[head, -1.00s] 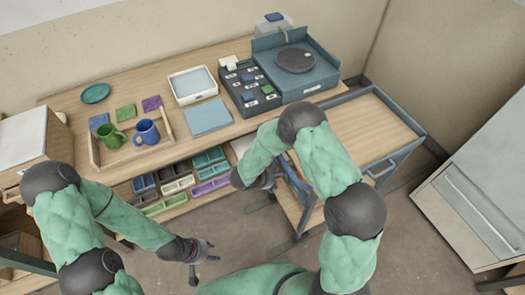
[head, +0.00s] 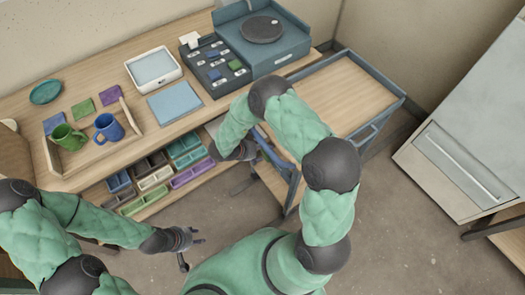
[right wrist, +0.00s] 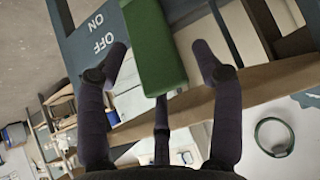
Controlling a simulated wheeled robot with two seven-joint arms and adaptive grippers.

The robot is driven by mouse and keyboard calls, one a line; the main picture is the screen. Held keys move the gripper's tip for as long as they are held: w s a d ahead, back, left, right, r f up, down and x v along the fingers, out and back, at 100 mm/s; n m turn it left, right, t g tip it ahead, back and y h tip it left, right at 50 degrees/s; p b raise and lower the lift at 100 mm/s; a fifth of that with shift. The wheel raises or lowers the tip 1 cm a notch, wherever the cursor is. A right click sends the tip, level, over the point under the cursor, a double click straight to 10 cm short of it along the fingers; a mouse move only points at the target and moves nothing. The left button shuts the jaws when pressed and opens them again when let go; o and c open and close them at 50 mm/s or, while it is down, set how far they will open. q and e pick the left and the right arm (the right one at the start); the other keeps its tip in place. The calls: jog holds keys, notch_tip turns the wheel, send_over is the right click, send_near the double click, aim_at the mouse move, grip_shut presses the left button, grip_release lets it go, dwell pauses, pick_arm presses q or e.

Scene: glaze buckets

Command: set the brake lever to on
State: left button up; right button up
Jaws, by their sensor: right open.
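The brake lever (right wrist: 153,45) shows in the right wrist view as a green bar, with "ON" and "OFF" printed on the blue-grey plate (right wrist: 82,48) to its left. I cannot tell which mark the lever is set to. My right gripper (right wrist: 160,62) is open, with one finger on each side of the green bar and gaps visible. In the head view my right gripper (head: 228,152) is beside the near left side of the cart (head: 382,112), and the lever is hidden there. My left gripper (head: 185,241) is over the floor, empty, its fingers apart.
The wooden workbench (head: 85,81) holds a green mug (head: 67,137), a blue mug (head: 109,127) and a turntable (head: 262,30). Several small bins (head: 155,178) sit under it. A grey cabinet (head: 455,150) stands at right. The floor before the bench is clear.

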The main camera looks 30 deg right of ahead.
jog(key=shift+d+f, duration=0.5)
jog(key=shift+f, duration=0.05)
